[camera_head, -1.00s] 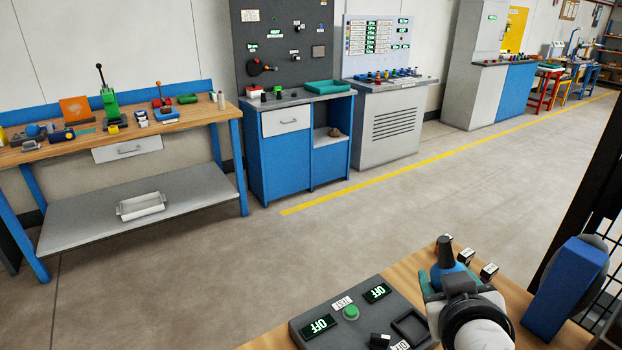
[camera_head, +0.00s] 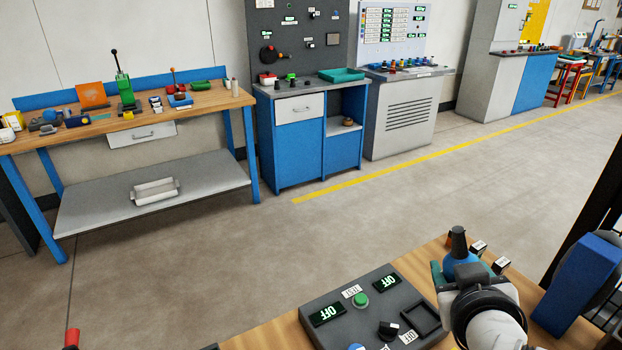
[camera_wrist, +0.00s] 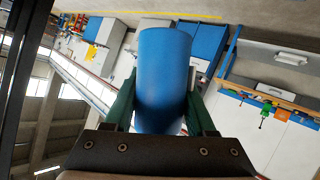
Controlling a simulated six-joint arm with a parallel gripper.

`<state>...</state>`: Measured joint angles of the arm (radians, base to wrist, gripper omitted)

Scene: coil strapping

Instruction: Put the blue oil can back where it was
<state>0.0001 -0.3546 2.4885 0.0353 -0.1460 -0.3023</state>
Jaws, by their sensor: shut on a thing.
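The blue oil can (camera_head: 461,263) has a dark spout (camera_head: 458,240) that points up in the head view. My gripper (camera_head: 456,274) is shut on the can, and its green fingers flank the body. In the wrist view the can's blue body (camera_wrist: 165,75) fills the space between the two green fingers. Part of the can is hidden behind my wrist in the head view. The can is over the near wooden table (camera_head: 428,258); I cannot tell whether it touches the top.
A grey control box (camera_head: 340,340) with two OFF displays stands left of my gripper. A large blue block (camera_head: 580,285) stands to the right. Across open floor are a workbench (camera_head: 215,97) and a blue cabinet (camera_head: 297,155).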

